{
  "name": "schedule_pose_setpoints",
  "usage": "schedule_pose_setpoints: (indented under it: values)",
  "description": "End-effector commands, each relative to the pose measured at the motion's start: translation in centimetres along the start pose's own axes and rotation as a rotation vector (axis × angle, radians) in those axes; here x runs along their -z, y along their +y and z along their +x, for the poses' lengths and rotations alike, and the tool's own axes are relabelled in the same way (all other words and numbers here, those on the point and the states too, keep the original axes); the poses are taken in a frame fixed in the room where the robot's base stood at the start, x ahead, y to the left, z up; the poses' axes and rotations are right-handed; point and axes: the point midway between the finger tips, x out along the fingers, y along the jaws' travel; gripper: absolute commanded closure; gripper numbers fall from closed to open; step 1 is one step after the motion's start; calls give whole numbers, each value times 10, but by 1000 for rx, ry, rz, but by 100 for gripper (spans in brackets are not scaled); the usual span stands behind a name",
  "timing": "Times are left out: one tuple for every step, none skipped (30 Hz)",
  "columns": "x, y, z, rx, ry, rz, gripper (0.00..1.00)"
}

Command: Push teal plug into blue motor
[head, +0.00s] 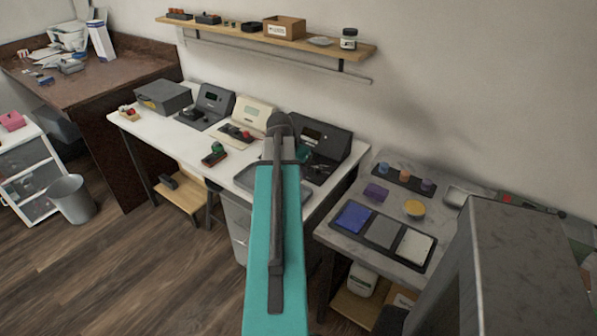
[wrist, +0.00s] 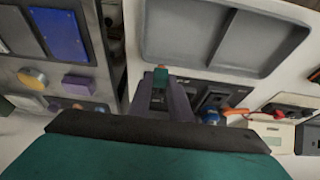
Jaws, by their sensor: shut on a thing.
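The small teal plug (wrist: 161,76) is held between the tips of my gripper (wrist: 161,84) in the wrist view, with a bit of orange at its end. The gripper's dark fingers are shut on it. The blue motor (wrist: 209,116) shows to the right of the fingers in the wrist view, by a dark unit, with an orange lead beside it. The plug and motor are apart. In the head view my arm hides the fingertips, and I cannot make out the plug or motor there.
A grey two-part tray (wrist: 187,62) lies close by on the white bench (head: 150,125). A dark console (head: 335,140) and a cream console (head: 257,113) stand along the wall. To the right, a marble-topped table (head: 340,235) holds coloured pads and small parts.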

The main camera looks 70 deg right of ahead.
Motion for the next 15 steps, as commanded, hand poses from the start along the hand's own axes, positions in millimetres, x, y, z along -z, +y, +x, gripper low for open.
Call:
schedule_pose_setpoints:
  values:
    - [0,0,0,0,0,0,100]
    - [0,0,0,0,0,0,100]
    - [0,0,0,1,0,-1,100]
    - [0,-1,0,1,0,-2,100]
    - [-1,-2,-1,2,0,-4,100]
    - [-2,-4,-2,4,0,-9,100]
    - [-3,-6,-3,6,0,-13,100]
    - [-4,-9,-4,8,-1,-19,100]
    - [-7,-13,-6,13,-1,-30,100]
    - [-9,-18,-8,17,-1,-40,100]
    - [-12,-23,-10,21,-2,-51,100]
    - [-16,-30,-13,28,-2,-68,100]
    - [-20,-36,-16,34,-3,-82,100]
    - [-24,-42,-20,40,-3,-97,100]
    - [-29,-51,-24,49,-4,-120,100]
